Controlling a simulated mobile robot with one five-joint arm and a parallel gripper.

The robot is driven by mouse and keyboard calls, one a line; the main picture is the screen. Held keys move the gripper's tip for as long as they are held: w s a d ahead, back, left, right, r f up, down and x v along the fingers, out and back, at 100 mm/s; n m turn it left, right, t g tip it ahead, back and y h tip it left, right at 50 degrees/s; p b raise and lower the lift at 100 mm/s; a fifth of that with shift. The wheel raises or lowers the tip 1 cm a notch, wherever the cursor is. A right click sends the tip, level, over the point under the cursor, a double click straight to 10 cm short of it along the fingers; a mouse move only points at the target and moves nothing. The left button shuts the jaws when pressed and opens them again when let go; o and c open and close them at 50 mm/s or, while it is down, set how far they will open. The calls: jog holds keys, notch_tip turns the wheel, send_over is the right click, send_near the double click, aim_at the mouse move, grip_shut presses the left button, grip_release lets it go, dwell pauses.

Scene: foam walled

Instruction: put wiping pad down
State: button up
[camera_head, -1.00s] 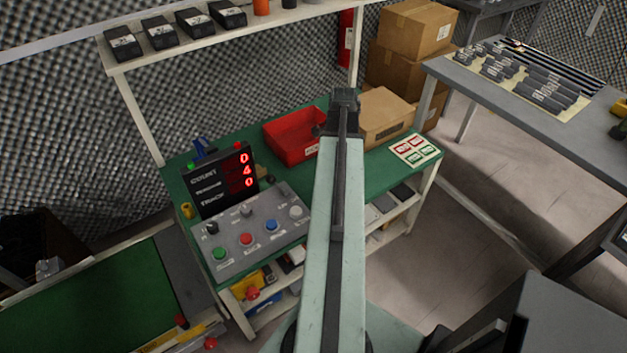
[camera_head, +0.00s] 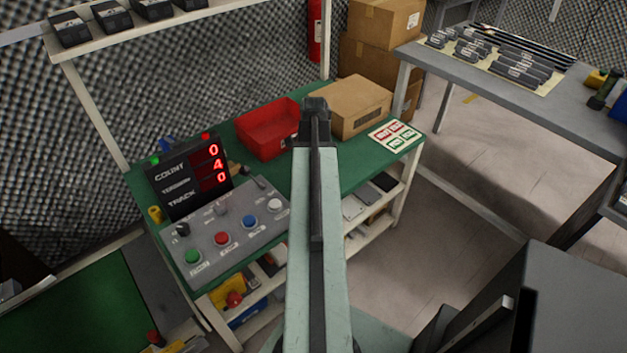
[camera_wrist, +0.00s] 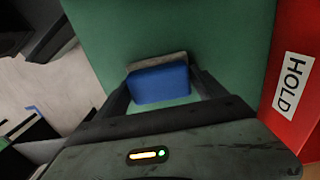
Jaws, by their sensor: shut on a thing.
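The wiping pad (camera_wrist: 160,84) is a blue block with a grey-brown strip along its far edge, seen in the wrist view. My gripper (camera_wrist: 160,90) has its two dark fingers on either side of the pad and is shut on it. The pad is over the green bench top (camera_wrist: 170,28); I cannot tell whether it touches the surface. In the head view my arm reaches over the green bench top (camera_head: 345,170), and the arm hides the pad and the fingers.
A red bin (camera_head: 267,130) marked HOLD (camera_wrist: 290,84) stands beside the gripper. A cardboard box (camera_head: 352,106) and a card with red and green labels (camera_head: 396,135) lie to the right. A counter display (camera_head: 190,177) and a button panel (camera_head: 225,235) occupy the left front.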

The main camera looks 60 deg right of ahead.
jog(key=shift+f, duration=0.3)
jog(key=o, duration=1.3)
jog(key=shift+r, duration=0.1)
jog(key=shift+c, duration=0.2)
notch_tip(320, 180, up, 12)
jog(key=p, duration=1.2)
jog(key=shift+w+r, duration=0.15)
